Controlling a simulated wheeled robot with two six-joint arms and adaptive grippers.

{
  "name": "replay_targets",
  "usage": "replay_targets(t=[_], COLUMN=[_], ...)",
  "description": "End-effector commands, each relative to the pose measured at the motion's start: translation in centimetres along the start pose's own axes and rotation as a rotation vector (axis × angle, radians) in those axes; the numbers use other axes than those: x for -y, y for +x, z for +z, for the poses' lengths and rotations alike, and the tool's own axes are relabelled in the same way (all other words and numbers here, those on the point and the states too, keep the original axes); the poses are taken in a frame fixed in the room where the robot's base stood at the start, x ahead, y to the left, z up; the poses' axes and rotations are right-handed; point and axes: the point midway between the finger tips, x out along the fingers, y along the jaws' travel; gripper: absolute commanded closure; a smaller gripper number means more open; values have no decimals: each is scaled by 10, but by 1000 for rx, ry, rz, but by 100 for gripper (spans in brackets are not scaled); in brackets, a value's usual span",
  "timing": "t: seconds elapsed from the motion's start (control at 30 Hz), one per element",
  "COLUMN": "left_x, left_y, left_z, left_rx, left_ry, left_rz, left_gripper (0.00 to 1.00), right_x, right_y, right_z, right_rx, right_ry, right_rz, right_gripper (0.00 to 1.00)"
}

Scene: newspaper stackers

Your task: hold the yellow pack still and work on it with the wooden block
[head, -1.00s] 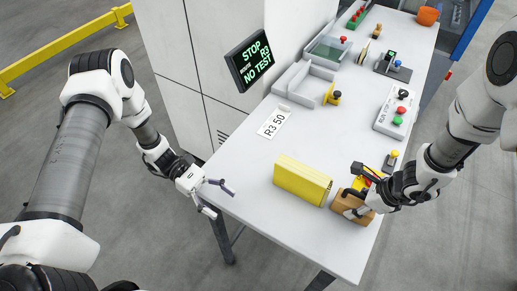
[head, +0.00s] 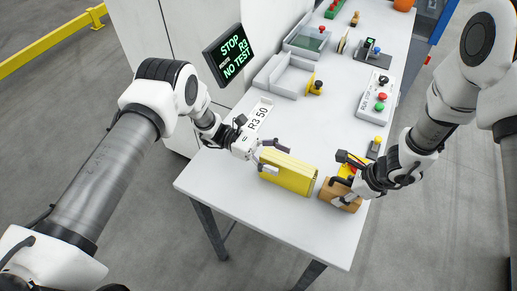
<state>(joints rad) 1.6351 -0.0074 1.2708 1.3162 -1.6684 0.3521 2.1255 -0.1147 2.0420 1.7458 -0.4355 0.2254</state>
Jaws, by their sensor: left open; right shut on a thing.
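The yellow pack (head: 289,175) stands on the white table in the head view, near the table's middle front. My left gripper (head: 268,155) is open at the pack's left end, with its fingers close to the upper left edge. I cannot tell whether they touch it. My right gripper (head: 341,189) is shut on the wooden block (head: 338,192), just right of the pack's right end. A narrow gap shows between block and pack. The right gripper's fingers partly hide the block.
A grey tray (head: 287,75), a yellow and black knob (head: 316,84) and a button box (head: 376,95) stand further back. A screen (head: 229,55) reads "STOP R3 NO TEST". The table's front left (head: 225,190) is clear.

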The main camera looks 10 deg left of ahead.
Motion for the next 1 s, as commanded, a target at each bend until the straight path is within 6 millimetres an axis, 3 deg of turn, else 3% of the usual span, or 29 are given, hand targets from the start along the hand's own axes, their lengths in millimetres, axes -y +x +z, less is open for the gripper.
replay_targets(t=[0.13,0.4,0.6,1.0], left_x=[0,0,0,0], left_y=[14,16,16,16], left_z=[0,0,0,0], left_rx=[-1,-2,-1,-1], left_ry=[1,1,0,0], left_rz=[0,0,0,0], left_gripper=[29,29,100,100], right_x=[0,0,0,0], right_y=[0,0,0,0], right_z=[0,0,0,0], right_rx=[0,0,0,0], right_ry=[0,0,0,0], right_rz=[0,0,0,0], right_gripper=[100,100,100,100])
